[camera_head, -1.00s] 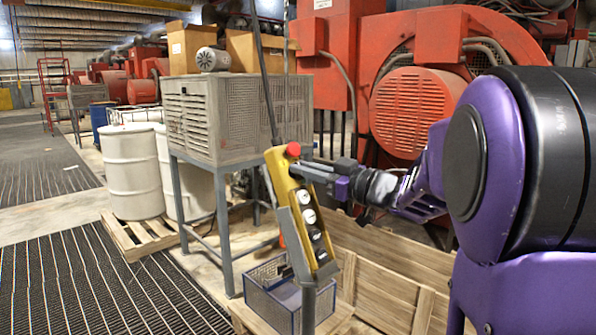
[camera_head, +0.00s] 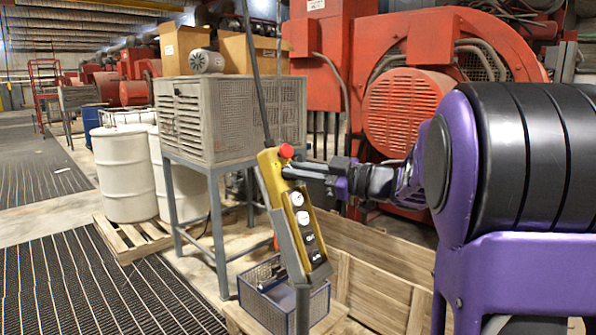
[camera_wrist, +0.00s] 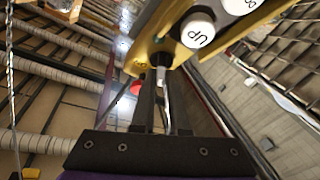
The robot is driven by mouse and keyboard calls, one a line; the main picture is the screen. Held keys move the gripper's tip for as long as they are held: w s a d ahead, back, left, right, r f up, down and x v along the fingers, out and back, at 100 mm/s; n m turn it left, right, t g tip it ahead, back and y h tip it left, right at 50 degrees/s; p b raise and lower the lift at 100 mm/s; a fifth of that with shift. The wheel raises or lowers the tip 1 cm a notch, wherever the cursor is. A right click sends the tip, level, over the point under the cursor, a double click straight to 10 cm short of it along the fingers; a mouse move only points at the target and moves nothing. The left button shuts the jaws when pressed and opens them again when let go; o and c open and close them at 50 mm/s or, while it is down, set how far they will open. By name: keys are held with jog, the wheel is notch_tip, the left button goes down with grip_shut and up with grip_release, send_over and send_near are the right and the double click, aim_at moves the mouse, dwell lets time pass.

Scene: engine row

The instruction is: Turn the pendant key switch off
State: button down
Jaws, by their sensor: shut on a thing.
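The yellow pendant (camera_head: 294,218) hangs tilted from a dark cable, with a red button (camera_head: 286,151) at its top and several white and black buttons down its face. My gripper (camera_head: 289,173) reaches it from the right, at the side just below the red button. In the wrist view, my gripper (camera_wrist: 160,78) has its two dark fingers closed around a small pale metal piece, the key switch (camera_wrist: 161,60), which sticks out from the yellow pendant body (camera_wrist: 170,38). The fingers hide most of the key, so its turn angle cannot be told. A white UP button (camera_wrist: 197,30) is near.
A grey post stands against the pendant's lower end. A blue wire basket (camera_head: 275,290) and wooden crate (camera_head: 375,275) are below. A grey vented cabinet (camera_head: 205,120) and white drums (camera_head: 124,172) stand left; red machinery (camera_head: 402,105) is behind.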

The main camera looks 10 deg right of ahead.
jog(key=c, duration=0.9)
grip_release()
jog(key=v, duration=1.7)
jog(key=shift+s+d, duration=0.15)
jog(key=shift+s, duration=0.05)
jog(key=shift+w+r, duration=0.1)
